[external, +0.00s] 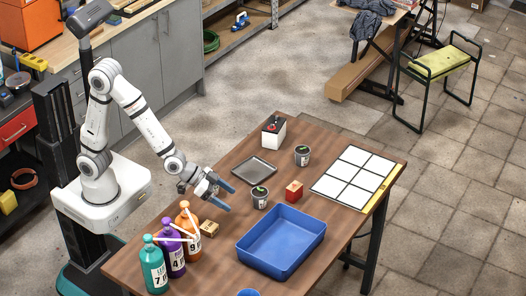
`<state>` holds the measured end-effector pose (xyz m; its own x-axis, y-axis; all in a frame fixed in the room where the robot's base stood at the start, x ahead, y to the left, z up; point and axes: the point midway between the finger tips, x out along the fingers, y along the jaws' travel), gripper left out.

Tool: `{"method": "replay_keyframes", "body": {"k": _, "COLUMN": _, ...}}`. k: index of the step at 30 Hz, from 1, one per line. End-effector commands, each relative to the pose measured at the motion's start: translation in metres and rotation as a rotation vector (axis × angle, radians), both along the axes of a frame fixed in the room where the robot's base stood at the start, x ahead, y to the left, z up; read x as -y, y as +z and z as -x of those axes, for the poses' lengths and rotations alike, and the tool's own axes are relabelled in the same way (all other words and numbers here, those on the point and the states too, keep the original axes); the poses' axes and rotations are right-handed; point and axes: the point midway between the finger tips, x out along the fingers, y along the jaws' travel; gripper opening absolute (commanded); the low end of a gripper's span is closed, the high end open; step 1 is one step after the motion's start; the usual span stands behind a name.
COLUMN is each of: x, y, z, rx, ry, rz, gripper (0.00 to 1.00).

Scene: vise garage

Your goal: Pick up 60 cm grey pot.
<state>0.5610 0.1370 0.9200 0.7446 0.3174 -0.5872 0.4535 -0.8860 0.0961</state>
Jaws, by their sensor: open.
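Two small dark grey pots with pale labels and green tops stand on the wooden table in the external view. The near grey pot (260,198) is close to my gripper, and the far grey pot (302,156) stands further back and right. The label writing is too small to read, so I cannot tell which is the 60 cm one. My gripper (229,198) has blue fingers spread apart and pointing right. It is open and empty, just left of the near pot, and appears apart from it.
A blue tray (311,229) fills the front of the table (204,250). A red block (294,190), a grey metal tray (254,168) and a black-and-white box (273,131) stand nearby. A white grid board (355,177) lies right.

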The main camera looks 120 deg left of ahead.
Motion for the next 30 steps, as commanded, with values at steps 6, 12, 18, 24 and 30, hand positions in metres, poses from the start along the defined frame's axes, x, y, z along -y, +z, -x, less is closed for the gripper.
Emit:
{"method": "replay_keyframes", "body": {"k": 6, "x": -0.073, "y": -0.032, "z": -0.012, "rx": 0.107, "ry": 0.211, "rz": -0.152, "gripper": 0.81}}
{"method": "replay_keyframes", "body": {"k": 12, "x": -0.097, "y": -0.039, "z": -0.012, "rx": 0.138, "ry": 0.277, "rz": -0.214, "gripper": 0.81}}
{"method": "replay_keyframes", "body": {"k": 18, "x": -0.111, "y": -0.047, "z": -0.026, "rx": 0.14, "ry": 0.28, "rz": -0.216, "gripper": 0.81}}
{"method": "replay_keyframes", "body": {"k": 24, "x": -0.125, "y": -0.057, "z": -0.04, "rx": 0.139, "ry": 0.279, "rz": -0.215, "gripper": 0.81}}
{"method": "replay_keyframes", "body": {"k": 30, "x": -0.141, "y": -0.067, "z": -0.058, "rx": 0.14, "ry": 0.278, "rz": -0.216, "gripper": 0.81}}
